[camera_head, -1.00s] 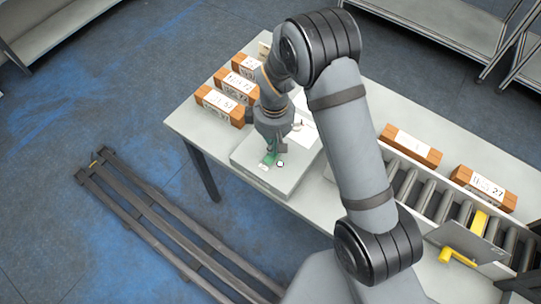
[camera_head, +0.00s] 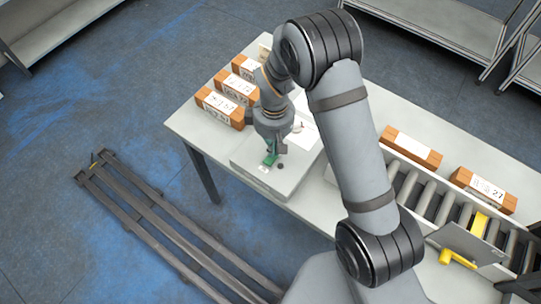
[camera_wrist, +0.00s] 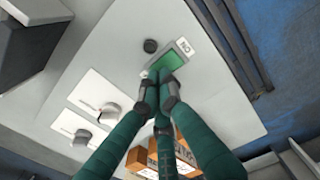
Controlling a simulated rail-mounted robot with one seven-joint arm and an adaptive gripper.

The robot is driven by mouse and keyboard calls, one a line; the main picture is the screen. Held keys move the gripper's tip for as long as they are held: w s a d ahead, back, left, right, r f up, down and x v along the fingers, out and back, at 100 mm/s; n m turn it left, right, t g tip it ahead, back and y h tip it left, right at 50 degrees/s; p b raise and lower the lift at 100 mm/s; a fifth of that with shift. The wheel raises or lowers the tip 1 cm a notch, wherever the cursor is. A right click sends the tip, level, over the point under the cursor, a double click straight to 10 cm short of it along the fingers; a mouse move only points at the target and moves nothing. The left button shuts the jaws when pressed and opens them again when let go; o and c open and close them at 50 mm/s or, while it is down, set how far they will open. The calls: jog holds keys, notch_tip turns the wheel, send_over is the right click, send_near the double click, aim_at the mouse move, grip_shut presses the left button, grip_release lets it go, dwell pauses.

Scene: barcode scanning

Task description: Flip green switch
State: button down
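The green switch (camera_wrist: 178,58) is a flat rectangle on a light grey box (camera_wrist: 228,110), with a small white label (camera_wrist: 185,46) beside it. In the head view the box (camera_head: 298,178) sits at the table's front left corner. My gripper (camera_wrist: 162,82) points at the switch, its green fingers drawn together with no object between them. Its fingertips overlap the near end of the switch; whether they press on it I cannot tell. In the head view my gripper (camera_head: 271,157) covers part of the switch. A dark round spot (camera_head: 279,166) lies beside it.
Several brown cartons (camera_head: 219,107) with labels stand at the table's left end. A roller conveyor (camera_head: 447,210) runs at the right, with a yellow scanner-like object (camera_head: 457,257) near it.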

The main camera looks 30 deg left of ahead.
jog(key=shift+r+p, duration=1.75)
jog(key=shift+r, duration=1.15)
jog(key=shift+f, duration=0.15)
